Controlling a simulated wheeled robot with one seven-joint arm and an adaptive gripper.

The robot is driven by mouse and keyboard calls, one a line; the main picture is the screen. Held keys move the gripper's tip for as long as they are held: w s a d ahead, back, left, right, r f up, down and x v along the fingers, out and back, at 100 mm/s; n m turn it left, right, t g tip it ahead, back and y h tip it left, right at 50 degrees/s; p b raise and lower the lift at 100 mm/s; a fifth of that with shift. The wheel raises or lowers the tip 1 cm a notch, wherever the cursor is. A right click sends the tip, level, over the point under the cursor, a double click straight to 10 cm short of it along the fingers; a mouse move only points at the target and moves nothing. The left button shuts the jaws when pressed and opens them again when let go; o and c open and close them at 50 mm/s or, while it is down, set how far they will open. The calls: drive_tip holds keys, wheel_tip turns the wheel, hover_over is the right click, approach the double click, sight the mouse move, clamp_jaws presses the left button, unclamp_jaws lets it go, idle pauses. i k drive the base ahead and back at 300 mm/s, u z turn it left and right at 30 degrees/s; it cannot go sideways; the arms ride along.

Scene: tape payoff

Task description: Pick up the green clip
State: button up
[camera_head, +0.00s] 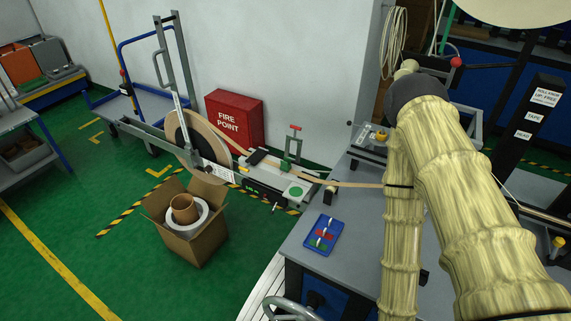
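A small green piece, which looks like the green clip (318,244), lies in the near end of a blue tray (311,248) on the grey bench. A red piece (325,233) lies just beyond it in the same tray, with small pale parts across them. The details are too small to make out. My arm, in a pale yellow sleeve, fills the right side of the view, to the right of the tray. My gripper is not visible, and I cannot tell whether it holds anything.
The grey bench (345,220) has bare room around the tray. A tan tape strip (350,184) runs from the large reel (202,137) across the bench behind the tray. An open cardboard box (195,246) stands on the floor at left. A black post (520,130) stands at right.

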sight(286, 166)
drive_tip(key=k, duration=0.5)
drive_tip(key=u, duration=2.1)
drive_tip(key=i, duration=1.45)
drive_tip(key=z, duration=2.55)
